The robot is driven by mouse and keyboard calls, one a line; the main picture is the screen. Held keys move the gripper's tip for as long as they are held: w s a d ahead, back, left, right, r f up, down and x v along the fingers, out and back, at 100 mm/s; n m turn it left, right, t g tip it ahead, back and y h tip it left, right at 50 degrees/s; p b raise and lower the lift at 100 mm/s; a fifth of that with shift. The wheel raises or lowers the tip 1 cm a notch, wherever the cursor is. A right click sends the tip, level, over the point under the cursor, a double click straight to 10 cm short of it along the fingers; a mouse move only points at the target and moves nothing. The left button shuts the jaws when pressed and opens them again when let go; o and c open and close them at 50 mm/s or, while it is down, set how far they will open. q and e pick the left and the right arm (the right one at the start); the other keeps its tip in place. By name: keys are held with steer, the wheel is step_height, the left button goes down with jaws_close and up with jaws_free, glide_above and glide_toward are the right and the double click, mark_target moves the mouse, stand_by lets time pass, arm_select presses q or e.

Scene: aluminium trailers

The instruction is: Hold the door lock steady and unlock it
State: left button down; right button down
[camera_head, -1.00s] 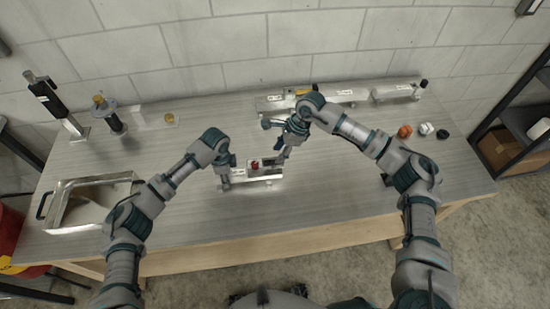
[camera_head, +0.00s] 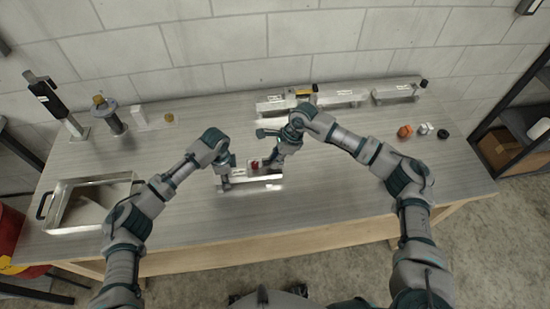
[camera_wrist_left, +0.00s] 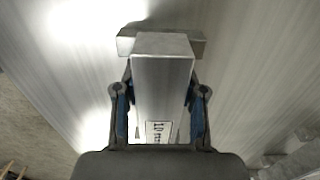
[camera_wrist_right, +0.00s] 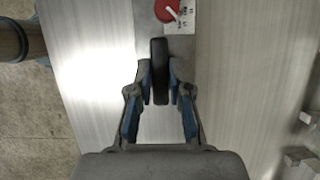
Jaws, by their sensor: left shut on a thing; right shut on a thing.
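The door lock (camera_head: 262,181) is a silvery metal block on a base near the middle of the table, with a red round part (camera_head: 254,164) on top. My left gripper (camera_head: 224,183) is shut on the lock's metal body (camera_wrist_left: 163,85), one finger on each side, at the left end. My right gripper (camera_head: 273,161) is over the right part of the lock. In the right wrist view its fingertips (camera_wrist_right: 161,75) are shut on a black handle (camera_wrist_right: 160,57), just below the red disc (camera_wrist_right: 167,10) and a white label. My gripper partly hides the lock in the head view.
Metal rail-like parts (camera_head: 340,97) stand along the back by the wall. A metal tray (camera_head: 85,228) lies at the left, with upright fixtures (camera_head: 110,118) behind it. Small orange, white and black pieces (camera_head: 404,131) lie at the right. The table front is clear.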

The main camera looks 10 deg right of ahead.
arm_select(q)
steer(key=shift+s+d, duration=0.1)
arm_select(e)
steer(key=shift+n, duration=0.3)
steer(key=n+g, duration=0.1)
steer(key=n, duration=0.2)
steer(key=shift+w+n+g, duration=0.1)
steer(key=shift+n+g, duration=0.2)
steer(key=n, duration=0.2)
steer(key=n+g+h, duration=0.1)
steer(key=n, duration=0.1)
steer(key=shift+w+a+n+g, duration=0.1)
steer(key=shift+n+g, duration=0.2)
steer(key=n, duration=0.2)
steer(key=n+h, duration=0.1)
steer(key=n, duration=0.1)
steer(key=shift+g+h, duration=0.3)
steer(key=shift+g, duration=0.1)
steer(key=shift+w+a+n+h, duration=0.1)
steer(key=shift+n+h, duration=0.7)
steer(key=shift+n, duration=1.7)
steer(key=c, duration=1.1)
jaws_free()
steer(key=shift+g, duration=0.3)
steer(key=shift+r, duration=0.1)
